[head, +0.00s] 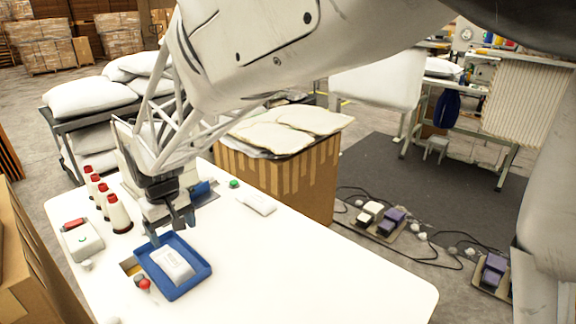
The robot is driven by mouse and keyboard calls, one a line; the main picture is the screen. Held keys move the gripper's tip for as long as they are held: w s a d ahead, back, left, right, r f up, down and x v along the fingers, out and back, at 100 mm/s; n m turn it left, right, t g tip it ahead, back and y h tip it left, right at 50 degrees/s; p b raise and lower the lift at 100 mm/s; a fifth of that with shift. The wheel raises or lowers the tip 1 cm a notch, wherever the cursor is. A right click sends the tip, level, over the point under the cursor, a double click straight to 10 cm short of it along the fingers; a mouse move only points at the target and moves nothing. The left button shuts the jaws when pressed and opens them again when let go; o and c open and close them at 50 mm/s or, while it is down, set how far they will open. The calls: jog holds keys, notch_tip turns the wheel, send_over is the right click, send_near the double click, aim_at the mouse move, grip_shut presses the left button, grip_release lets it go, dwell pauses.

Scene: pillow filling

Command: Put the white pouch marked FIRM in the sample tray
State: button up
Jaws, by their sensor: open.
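The blue sample tray (205,279) lies on the white table, below my gripper. A white pouch (172,265) lies inside the tray; faint dark print shows on its face, too small to read surely. My gripper (173,232) is open and empty, its fingers just above the far side of the tray and apart from the pouch. A second white pouch (257,204) lies flat on the table to the right, near the far edge; I cannot read any mark on it.
Red-topped white cones (117,213) stand left of my gripper. A white device (82,241) with a red part sits at the left edge. A blue object (204,193) is partly hidden behind my gripper. A green button (234,184) is near the far edge. The table's right half is clear.

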jog(key=s+d+r+m, duration=0.1)
jog(key=s+d+r, duration=0.1)
jog(key=d, duration=0.6)
jog(key=s+d+r+m+t, duration=0.1)
jog(key=d+r+m, duration=0.15)
jog(key=d, duration=0.55)
jog(key=s+d+r+m, duration=0.1)
jog(key=s+d+r, duration=0.15)
jog(key=d, duration=0.55)
jog(key=s+d+m+t, duration=0.1)
jog(key=s+d+m, duration=0.3)
jog(key=s+d, duration=1.1)
jog(key=d, duration=0.2)
jog(key=shift+s+d+f+t, duration=0.25)
jog(key=shift+s+d+t, duration=0.05)
jog(key=shift+d, duration=0.05)
jog(key=shift+m, duration=0.25)
